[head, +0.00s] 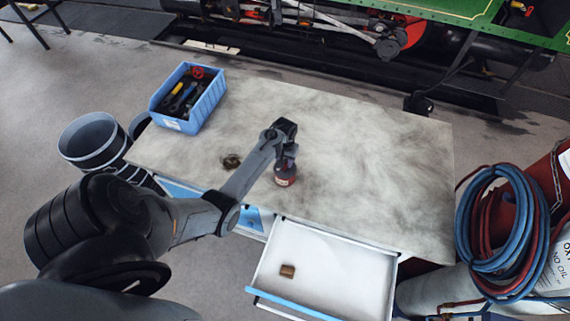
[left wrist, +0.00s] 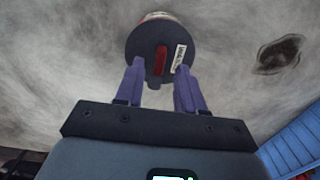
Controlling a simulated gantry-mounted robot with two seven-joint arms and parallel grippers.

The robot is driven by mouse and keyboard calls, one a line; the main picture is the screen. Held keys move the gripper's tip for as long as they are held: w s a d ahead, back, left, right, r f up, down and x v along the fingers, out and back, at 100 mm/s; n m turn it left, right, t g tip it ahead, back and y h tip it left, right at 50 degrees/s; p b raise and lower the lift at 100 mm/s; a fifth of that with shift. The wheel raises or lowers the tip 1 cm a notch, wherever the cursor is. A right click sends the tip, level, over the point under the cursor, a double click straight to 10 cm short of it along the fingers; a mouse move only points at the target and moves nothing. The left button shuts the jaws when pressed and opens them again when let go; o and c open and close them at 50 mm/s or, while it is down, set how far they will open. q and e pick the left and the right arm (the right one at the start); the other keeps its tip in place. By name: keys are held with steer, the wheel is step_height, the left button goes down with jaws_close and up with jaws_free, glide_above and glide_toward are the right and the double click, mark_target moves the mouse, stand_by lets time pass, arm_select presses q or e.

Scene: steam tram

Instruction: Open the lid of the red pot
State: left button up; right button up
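The red pot (head: 285,176) stands upright on the worn workbench top, near the bench's front edge. In the head view my left gripper (head: 287,152) is right over it and hides its top. In the left wrist view the pot's round dark lid (left wrist: 140,42) is on, with a red strip and a white label on it. My left gripper (left wrist: 159,68) has its two fingers apart, with tips at the near edge of the lid and a small dark tab between them. I cannot tell whether the fingers touch it. My right gripper is in neither view.
A blue bin (head: 188,98) of tools stands at the bench's back left. A dark round patch (head: 231,161) lies left of the pot. An open drawer (head: 335,275) juts out in front, holding a small brown object (head: 287,271). The bench's right side is clear.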

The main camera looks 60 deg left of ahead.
arm_select(q)
steer(key=shift+f, duration=1.4)
jaws_close()
